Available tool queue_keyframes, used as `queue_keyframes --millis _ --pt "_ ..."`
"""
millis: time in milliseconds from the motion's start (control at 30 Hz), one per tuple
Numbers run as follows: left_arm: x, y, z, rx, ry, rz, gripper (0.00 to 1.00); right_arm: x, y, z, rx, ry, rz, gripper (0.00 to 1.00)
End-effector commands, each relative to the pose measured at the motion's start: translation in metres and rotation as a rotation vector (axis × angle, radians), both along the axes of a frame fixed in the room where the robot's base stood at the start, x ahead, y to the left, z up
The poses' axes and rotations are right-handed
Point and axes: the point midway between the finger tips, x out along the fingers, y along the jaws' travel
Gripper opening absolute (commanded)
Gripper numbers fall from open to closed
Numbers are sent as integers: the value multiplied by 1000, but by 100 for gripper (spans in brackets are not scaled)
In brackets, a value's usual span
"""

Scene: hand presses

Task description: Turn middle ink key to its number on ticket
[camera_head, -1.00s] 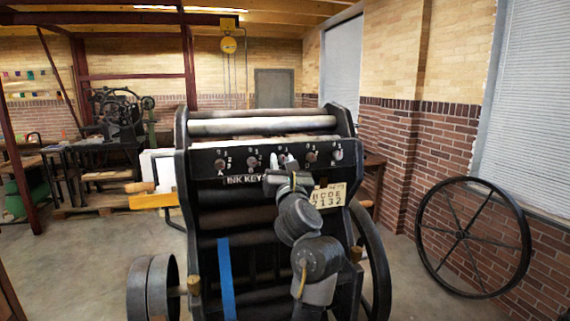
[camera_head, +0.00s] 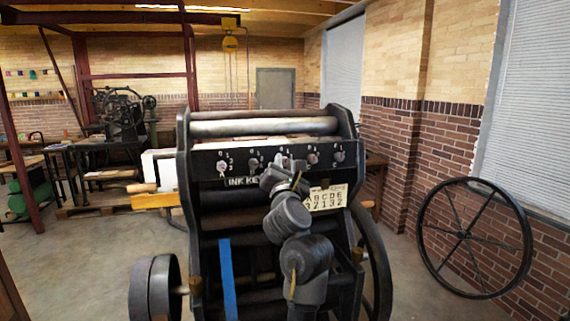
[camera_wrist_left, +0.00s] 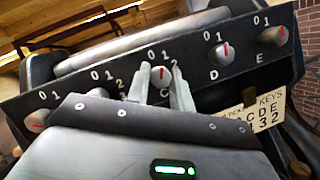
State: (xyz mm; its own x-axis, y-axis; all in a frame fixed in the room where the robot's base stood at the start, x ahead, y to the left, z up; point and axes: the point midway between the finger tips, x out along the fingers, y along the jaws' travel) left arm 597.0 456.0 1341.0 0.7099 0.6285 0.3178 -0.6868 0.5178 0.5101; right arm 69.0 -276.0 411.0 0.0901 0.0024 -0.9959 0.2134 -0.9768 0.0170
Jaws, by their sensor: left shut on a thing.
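The black ink-key panel (camera_head: 232,168) crosses the press. My left gripper (camera_head: 281,170) is at its middle, shut on the middle ink key, C. In the left wrist view the fingers (camera_wrist_left: 160,84) flank key C (camera_wrist_left: 160,73), a grey knob with a red mark pointing roughly up, near the 1 of its scale; its exact setting is hard to tell. The ticket (camera_head: 326,198) hangs right of the gripper; its rows seem to read A B C D E and 3 2 1 3 2, giving C a 1. My right gripper is out of view.
Key D (camera_wrist_left: 222,53) and key E (camera_wrist_left: 275,36) sit right of C; key A (camera_wrist_left: 38,121) is at the left, and B is mostly hidden by the gripper. A large spoked wheel (camera_head: 474,238) leans by the brick wall.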

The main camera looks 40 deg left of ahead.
Motion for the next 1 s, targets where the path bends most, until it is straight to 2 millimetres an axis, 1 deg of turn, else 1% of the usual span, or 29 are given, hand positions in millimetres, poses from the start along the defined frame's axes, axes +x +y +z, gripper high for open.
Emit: queue_keyframes --millis 33,100,400,633,1000 --pt "-1 0 2 18 28 -1 0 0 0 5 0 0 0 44" --pt "-1 0 3 47 71 0 0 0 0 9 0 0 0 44" --pt "-1 0 2 142 208 -1 0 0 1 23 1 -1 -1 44" --pt "-1 1 1 174 255 -1 0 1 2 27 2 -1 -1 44" --pt "-1 0 0 181 264 -1 0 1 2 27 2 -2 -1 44"
